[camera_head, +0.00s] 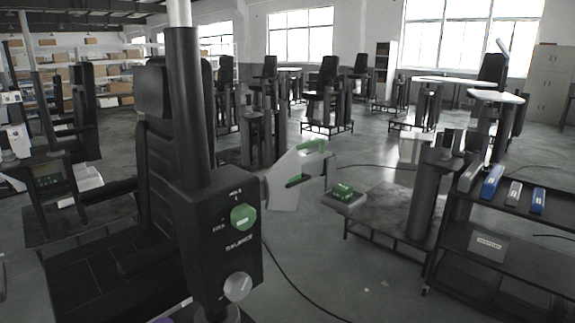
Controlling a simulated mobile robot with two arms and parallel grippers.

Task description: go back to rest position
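Neither of my grippers can be made out in the head view. A black lift column (186,110) stands close in front, left of the middle. Its black control box (215,215) has a round green button (243,217) and a silver round knob (238,287) below it. A light grey plate-like part (287,190) with green edges shows just right of the box. I cannot tell what it is fixed to.
A black padded chair (154,150) stands behind the column at left. A black cart (490,230) with blue and grey items is at right. A green block (343,190) rests on a grey stand. More column stations fill the back. Grey floor (375,285) is open at lower middle, with a cable.

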